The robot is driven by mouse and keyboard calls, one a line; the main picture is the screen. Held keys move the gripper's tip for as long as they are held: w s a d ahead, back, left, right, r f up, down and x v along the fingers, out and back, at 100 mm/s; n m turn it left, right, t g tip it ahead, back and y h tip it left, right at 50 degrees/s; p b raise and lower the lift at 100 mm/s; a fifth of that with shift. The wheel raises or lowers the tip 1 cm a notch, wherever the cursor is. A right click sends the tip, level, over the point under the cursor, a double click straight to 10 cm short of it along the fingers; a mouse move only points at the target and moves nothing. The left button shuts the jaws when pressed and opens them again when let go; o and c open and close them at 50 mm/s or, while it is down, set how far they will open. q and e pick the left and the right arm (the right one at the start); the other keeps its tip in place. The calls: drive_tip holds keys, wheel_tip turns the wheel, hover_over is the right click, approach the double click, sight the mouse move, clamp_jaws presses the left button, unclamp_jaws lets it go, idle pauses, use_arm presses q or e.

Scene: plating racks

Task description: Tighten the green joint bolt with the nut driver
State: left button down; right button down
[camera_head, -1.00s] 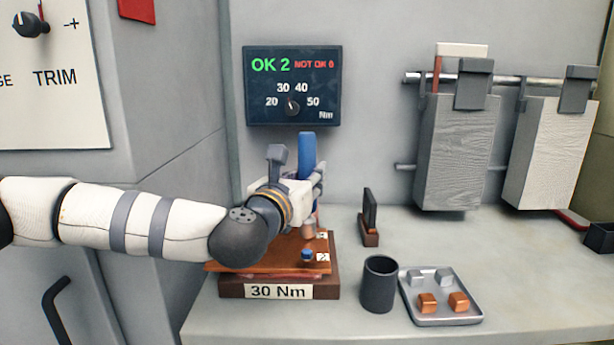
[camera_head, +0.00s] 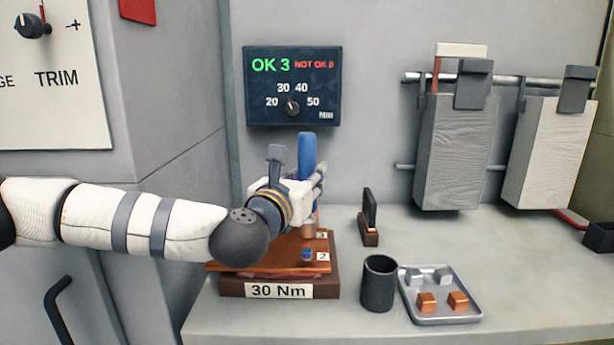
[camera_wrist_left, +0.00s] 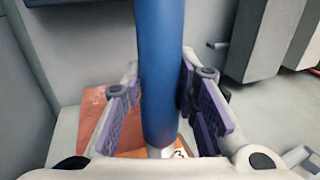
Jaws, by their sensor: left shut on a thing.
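The nut driver has a blue handle (camera_head: 306,153) and stands about upright over the reddish-brown joint plate (camera_head: 285,264). My left gripper (camera_head: 311,187) is shut on the handle, which also shows between its purple pads in the left wrist view (camera_wrist_left: 161,75). The driver's metal shaft (camera_wrist_left: 160,152) runs down beside a label that seems to read 3. A blue bolt (camera_head: 307,254) sits beside label 2. I cannot make out a green bolt; the arm and driver hide part of the plate. The display (camera_head: 292,86) reads OK 3, with its knob pointing between 30 and 40.
The plate rests on a dark base (camera_head: 226,287) marked 30 Nm. A dark cup (camera_head: 379,285) and a tray (camera_head: 474,313) with several metal blocks stand to the right. A small dark stand (camera_head: 369,219) is behind them. Panels (camera_head: 455,150) hang on the rack.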

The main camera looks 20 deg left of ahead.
sight(304, 146)
use_arm(q)
drive_tip(key=shift+f, duration=0.25)
